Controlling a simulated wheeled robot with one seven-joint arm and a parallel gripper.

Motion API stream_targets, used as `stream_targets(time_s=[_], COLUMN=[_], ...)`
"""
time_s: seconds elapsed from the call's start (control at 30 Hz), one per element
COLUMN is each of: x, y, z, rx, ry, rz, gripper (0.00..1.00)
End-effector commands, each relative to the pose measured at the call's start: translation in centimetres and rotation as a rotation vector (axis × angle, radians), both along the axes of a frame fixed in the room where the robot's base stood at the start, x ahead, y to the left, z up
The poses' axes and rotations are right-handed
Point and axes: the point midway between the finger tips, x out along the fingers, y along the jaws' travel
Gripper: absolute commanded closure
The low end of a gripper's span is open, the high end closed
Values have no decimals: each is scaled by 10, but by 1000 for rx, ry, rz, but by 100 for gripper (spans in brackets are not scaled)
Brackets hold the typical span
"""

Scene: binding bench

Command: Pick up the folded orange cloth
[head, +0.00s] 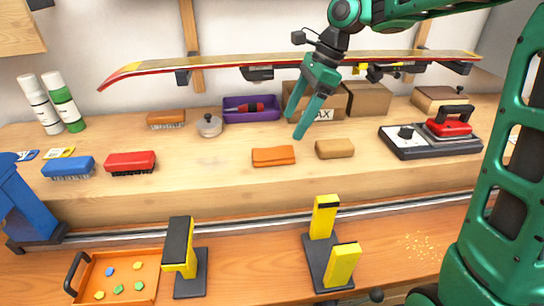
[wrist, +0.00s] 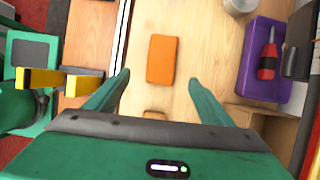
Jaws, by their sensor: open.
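The folded orange cloth (head: 273,156) lies flat on the wooden bench, left of the tan block in the head view. In the wrist view the orange cloth (wrist: 161,59) shows whole, between and beyond my fingertips. My gripper (head: 297,122) is open and empty above the bench, to the upper right of the cloth in the head view. Its two green fingers also show spread apart in the wrist view (wrist: 159,80). Nothing touches the cloth. The tan block (head: 335,148) is to its right, and part of it shows low between my fingers in the wrist view.
A purple tray (head: 251,117) with a red-handled tool and a lidded tin (head: 209,125) stand behind the cloth. A red brush (head: 131,162) lies to the left. A red iron on a dark base (head: 430,147) stands right. A ski (head: 290,62) hangs above the bench.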

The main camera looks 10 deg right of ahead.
Motion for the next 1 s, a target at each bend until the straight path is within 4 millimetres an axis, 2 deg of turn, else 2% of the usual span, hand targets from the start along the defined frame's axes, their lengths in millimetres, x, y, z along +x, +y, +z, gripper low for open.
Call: stream_targets(time_s=[0.3, 0.57, 0.8, 1.0], x=[-1, 0, 2, 2], y=[19, 25, 38, 43], z=[-40, -55, -86, -97], rx=[2, 1, 0, 0], ry=[8, 6, 7, 4], rz=[-3, -4, -4, -4], gripper=[25, 25, 25, 25])
